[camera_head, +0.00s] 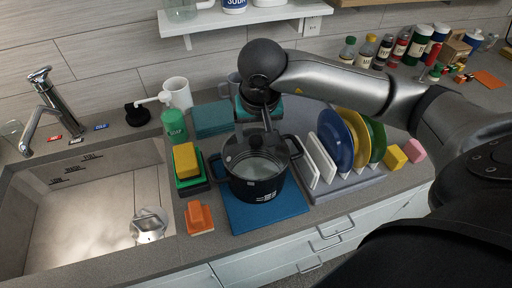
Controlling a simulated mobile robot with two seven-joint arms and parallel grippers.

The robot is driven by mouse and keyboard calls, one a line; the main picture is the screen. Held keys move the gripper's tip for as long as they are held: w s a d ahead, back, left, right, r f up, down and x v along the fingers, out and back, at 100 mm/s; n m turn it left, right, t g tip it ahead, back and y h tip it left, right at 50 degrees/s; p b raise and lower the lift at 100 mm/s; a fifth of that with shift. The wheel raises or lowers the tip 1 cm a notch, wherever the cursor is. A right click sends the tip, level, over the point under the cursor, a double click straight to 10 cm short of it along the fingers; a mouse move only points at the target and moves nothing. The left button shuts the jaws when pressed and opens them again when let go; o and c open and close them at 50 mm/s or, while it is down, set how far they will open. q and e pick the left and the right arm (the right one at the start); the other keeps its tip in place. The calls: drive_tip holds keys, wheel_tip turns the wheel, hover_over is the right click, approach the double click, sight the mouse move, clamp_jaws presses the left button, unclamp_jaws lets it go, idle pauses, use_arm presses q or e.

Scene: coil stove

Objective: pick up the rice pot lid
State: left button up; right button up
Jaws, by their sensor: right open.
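A black pot (257,188) with two side handles stands on a blue mat (237,217) on the counter. Its lid (240,160), dark-rimmed with a pale, glass-like middle, is on top of the pot. My right arm reaches in from the right. My right gripper (262,128) points down over the back part of the lid, open, close to where the lid's knob would be. The gripper hides the knob area, and I cannot tell whether its fingers touch the lid. My left gripper is out of view.
A rack (348,186) with blue, yellow and green plates stands right of the pot. A green soap bottle (174,127), a yellow sponge (186,160) and an orange item (199,218) are left of it. The sink (95,205) is further left.

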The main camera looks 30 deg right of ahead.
drive_tip(key=shift+x, duration=1.05)
clamp_jaws()
idle(0.6)
